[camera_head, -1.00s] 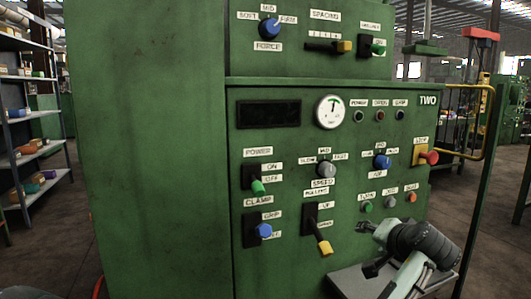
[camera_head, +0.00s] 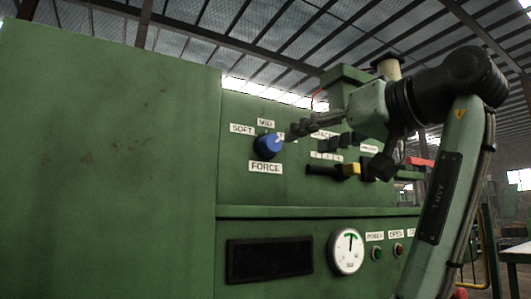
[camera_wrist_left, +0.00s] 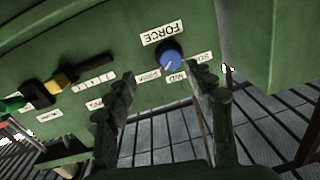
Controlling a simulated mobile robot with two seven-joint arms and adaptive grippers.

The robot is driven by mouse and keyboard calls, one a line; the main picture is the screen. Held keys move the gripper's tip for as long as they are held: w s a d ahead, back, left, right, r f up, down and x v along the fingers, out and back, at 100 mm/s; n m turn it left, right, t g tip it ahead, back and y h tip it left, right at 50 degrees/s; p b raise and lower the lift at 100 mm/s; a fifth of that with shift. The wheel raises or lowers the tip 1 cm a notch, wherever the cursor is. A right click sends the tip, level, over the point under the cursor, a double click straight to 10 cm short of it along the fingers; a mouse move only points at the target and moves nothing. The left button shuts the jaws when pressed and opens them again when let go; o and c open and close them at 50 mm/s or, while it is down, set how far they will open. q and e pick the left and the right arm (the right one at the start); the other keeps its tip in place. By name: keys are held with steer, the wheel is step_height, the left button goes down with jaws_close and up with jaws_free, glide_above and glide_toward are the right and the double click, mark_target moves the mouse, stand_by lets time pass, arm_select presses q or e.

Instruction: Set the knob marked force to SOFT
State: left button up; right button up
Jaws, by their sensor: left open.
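The blue force knob (camera_head: 267,146) is on the upper green panel, above its FORCE label (camera_head: 265,168). The SOFT label (camera_head: 242,129) is at its upper left and the MID label (camera_head: 266,122) above it. Its white mark points to the upper right, toward the FIRM side.
A black lever with a yellow tip (camera_head: 350,169) sticks out below the gripper. A gauge (camera_head: 346,251) and a dark display (camera_head: 270,258) are on the lower panel, below a ledge (camera_head: 300,211). The panel left of the knob is bare.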

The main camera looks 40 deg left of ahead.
mark_target(275, 143)
arm_select(q)
steer(key=shift+n, duration=0.3)
steer(key=x, duration=0.2)
steer(key=s+x, duration=0.1)
steer(key=x, duration=0.2)
steer(key=r+x, duration=0.1)
steer(key=x, duration=0.1)
steer(key=shift+s+a+r, duration=0.1)
steer(key=shift+a, duration=0.4)
steer(key=c, duration=1.2)
